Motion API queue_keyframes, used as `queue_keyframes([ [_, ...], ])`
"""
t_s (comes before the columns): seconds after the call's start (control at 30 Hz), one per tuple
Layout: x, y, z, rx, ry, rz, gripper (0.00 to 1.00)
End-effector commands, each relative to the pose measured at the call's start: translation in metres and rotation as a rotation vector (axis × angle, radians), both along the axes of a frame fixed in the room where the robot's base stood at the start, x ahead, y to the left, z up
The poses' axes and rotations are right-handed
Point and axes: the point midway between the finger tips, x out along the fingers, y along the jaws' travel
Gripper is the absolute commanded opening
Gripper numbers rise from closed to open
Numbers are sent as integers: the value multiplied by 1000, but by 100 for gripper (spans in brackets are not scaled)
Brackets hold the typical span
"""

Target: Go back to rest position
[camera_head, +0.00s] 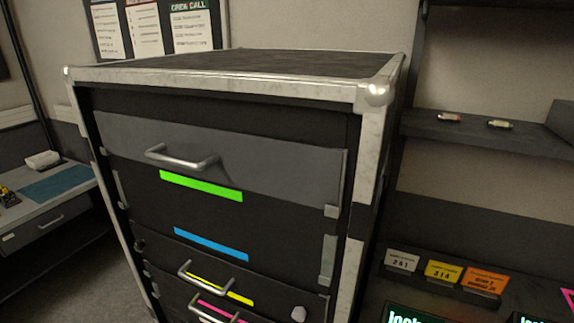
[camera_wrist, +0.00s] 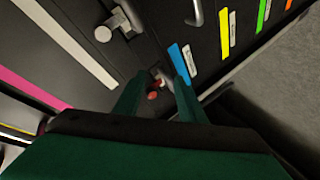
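My gripper (camera_wrist: 159,82) shows only in the wrist view, with its two green fingers apart. A small red and pale part (camera_wrist: 153,95) shows between the fingers; I see gaps beside it, and it does not look gripped. Beyond the fingers is a dark cabinet face with a blue strip (camera_wrist: 180,64) and a yellow strip (camera_wrist: 224,34). My arm and gripper do not show in the head view. There a dark drawer cabinet (camera_head: 230,73) with pale metal edges fills the middle.
The cabinet has protruding drawer handles (camera_head: 182,160) and coloured strips. A shelf (camera_head: 470,130) with two small items stands at right, above labelled cards (camera_head: 443,270). A side desk (camera_head: 50,205) is at left. Bare floor (camera_head: 85,275) shows between desk and cabinet.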

Motion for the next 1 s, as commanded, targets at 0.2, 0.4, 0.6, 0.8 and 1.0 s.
queue_keyframes([
  [0.2,-36,-49,-52,91,77,39,37],
  [0.4,-78,-87,-81,197,122,59,37],
  [0.6,-126,-127,-91,326,143,52,37],
  [0.8,-176,-165,-84,462,131,13,37],
  [1.0,-225,-201,-60,594,91,-50,37],
])
